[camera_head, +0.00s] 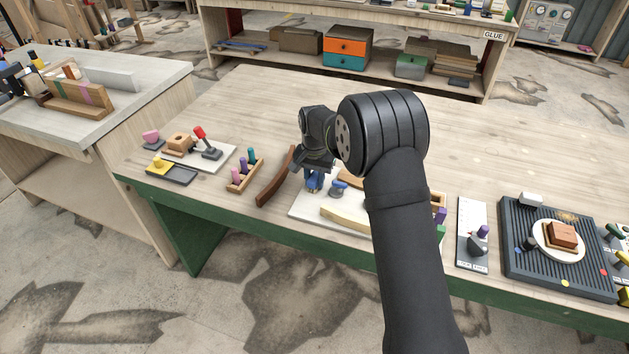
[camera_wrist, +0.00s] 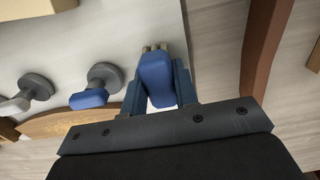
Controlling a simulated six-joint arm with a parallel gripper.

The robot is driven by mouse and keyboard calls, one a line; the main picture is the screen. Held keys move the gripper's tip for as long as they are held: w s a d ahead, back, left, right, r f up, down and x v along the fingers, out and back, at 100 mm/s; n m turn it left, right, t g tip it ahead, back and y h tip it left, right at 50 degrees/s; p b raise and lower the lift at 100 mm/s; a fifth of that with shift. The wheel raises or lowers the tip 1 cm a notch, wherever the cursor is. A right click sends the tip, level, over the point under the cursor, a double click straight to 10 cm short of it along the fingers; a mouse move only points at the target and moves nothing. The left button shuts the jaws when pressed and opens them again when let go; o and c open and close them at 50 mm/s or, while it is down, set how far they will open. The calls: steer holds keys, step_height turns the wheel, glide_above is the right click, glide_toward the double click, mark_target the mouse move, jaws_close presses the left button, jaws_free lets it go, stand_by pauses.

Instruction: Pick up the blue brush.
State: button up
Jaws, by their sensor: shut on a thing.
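My gripper (camera_head: 314,176) is low over a white board (camera_head: 304,208) near the front edge of the bench. In the wrist view its two dark blue fingers (camera_wrist: 159,88) are shut on the blue brush (camera_wrist: 156,70), one on each side of its blue body. Short pale bristles show at the brush's far end.
Beside the brush stands a grey knob-based piece with a blue handle (camera_wrist: 88,98), with a white-handled one (camera_wrist: 14,105) further left. A curved dark brown wood strip (camera_head: 276,178) lies left of the board. A small wooden peg rack (camera_head: 244,178) is further left. The bench behind is clear.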

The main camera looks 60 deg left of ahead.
mark_target(314, 176)
steer(key=shift+r, duration=0.1)
steer(key=shift+r, duration=0.6)
step_height(314, 176, up, 3)
steer(key=shift+f, duration=0.2)
steer(key=w+d+r, duration=0.7)
steer(key=w+d, duration=0.1)
steer(key=shift+w, duration=0.25)
